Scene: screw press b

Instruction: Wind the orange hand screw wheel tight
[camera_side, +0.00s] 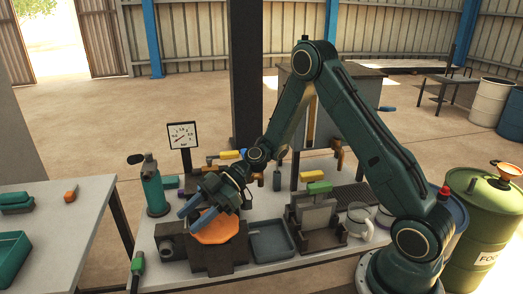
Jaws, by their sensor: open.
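The orange hand screw wheel (217,229) sits on top of a dark press block (214,258) on the white workbench. My gripper (190,210) is at the wheel's upper left edge in the picture, with its blue-grey fingers apart. The fingers overlap the wheel's far rim in this view. I cannot tell whether they touch it. The gripper and wrist hide part of the wheel's back side.
A dark tray (272,240) stands right of the press, then a dark fixture with a green-topped part (318,188) and a clear mug (360,222). A teal bottle-shaped tool (153,188) and a dial gauge (182,136) stand behind left. A dark post (246,70) rises behind.

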